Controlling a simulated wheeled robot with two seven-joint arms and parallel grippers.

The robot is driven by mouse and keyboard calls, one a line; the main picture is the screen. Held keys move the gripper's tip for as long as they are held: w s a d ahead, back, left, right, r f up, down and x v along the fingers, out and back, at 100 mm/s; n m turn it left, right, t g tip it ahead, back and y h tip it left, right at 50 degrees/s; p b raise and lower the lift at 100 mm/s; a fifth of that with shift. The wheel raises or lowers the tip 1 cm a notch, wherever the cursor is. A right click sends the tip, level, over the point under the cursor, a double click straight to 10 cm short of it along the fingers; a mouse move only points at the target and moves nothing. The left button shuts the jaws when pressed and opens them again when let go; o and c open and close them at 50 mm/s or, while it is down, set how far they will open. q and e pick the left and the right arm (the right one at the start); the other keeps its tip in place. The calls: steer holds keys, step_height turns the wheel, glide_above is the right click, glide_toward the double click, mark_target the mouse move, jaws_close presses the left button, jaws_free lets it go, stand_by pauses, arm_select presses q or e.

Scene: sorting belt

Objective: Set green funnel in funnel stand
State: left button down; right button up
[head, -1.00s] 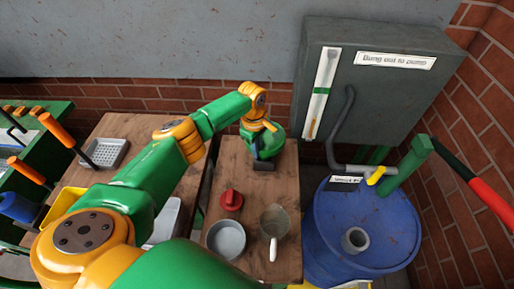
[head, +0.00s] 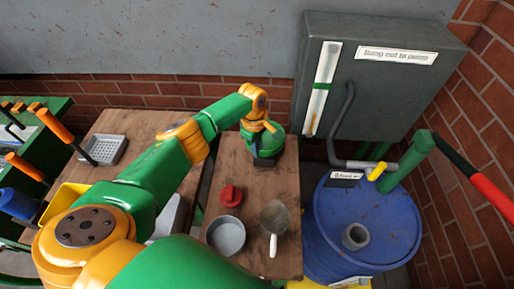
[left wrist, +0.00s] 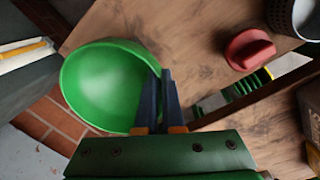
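The green funnel (head: 270,145) is at the far end of the narrow wooden table. In the left wrist view its wide bowl (left wrist: 105,85) opens toward the camera. My left gripper (head: 258,150) is at the funnel; in the left wrist view its dark fingers (left wrist: 161,85) are close together at the bowl's right rim, apparently shut on it. A small dark block (head: 264,163) shows just below the funnel; I cannot tell whether it is the funnel stand or what the funnel rests on. The funnel's spout is hidden. My right gripper is not in view.
A red knobbed part (head: 231,195), a grey bowl (head: 226,236) and a metal jug (head: 275,217) stand on the near half of the table (head: 287,190). A blue drum (head: 385,220) with a green pump (head: 410,160) stands to the right. A perforated tray (head: 107,149) lies left.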

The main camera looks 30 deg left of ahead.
arm_select(q)
steer(key=shift+f+b, duration=0.45)
steer(key=shift+f, duration=0.15)
stand_by(0.3)
steer(key=c, duration=1)
jaws_free()
steer(key=c, duration=0.4)
step_height(320, 180, up, 6)
steer(key=p, duration=0.6)
steer(key=shift+f, duration=0.1)
steer(key=shift+r+p, duration=1)
steer(key=shift+r, duration=0.2)
